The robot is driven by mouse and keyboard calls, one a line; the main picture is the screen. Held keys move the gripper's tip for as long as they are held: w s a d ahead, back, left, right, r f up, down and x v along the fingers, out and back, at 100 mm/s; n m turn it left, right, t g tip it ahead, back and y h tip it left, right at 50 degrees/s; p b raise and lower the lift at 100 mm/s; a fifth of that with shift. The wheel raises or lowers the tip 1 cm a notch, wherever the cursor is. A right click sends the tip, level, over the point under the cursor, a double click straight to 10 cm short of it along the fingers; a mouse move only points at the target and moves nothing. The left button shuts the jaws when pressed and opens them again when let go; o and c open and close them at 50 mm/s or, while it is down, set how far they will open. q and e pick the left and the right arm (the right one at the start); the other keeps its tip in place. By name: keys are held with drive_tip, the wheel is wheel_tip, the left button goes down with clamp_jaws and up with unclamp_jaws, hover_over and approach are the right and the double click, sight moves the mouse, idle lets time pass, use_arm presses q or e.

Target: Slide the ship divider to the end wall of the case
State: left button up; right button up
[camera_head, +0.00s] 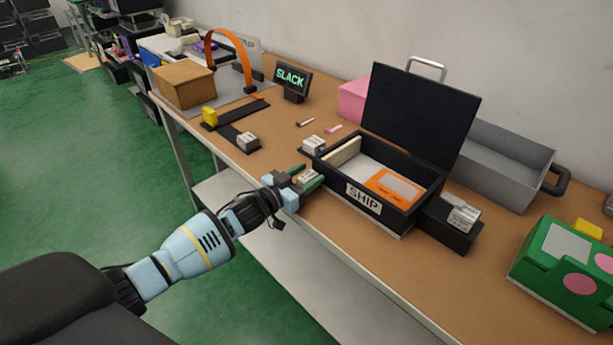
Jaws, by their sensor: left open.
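The black case (408,222) with a SHIP label on its front stands open on the bench, its dark lid (420,115) raised at the back. A cream upright panel (342,152), which looks like the ship divider, stands inside near the case's left end. An orange-framed card (396,186) lies on the pale case floor to its right. My left gripper (305,178) is open just outside the case's front left corner, its green fingers on either side of a small pale block (307,176). I cannot tell whether they touch it. My right gripper is not in view.
Another pale block (313,144) sits at the case's back left; a black box with a pale block (462,218) adjoins the right end. A grey tray (505,165) stands behind right, a green box (565,262) at far right. A SLACK sign (292,79) stands farther left.

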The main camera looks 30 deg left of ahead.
use_arm(q)
drive_tip(key=shift+v, duration=3.95)
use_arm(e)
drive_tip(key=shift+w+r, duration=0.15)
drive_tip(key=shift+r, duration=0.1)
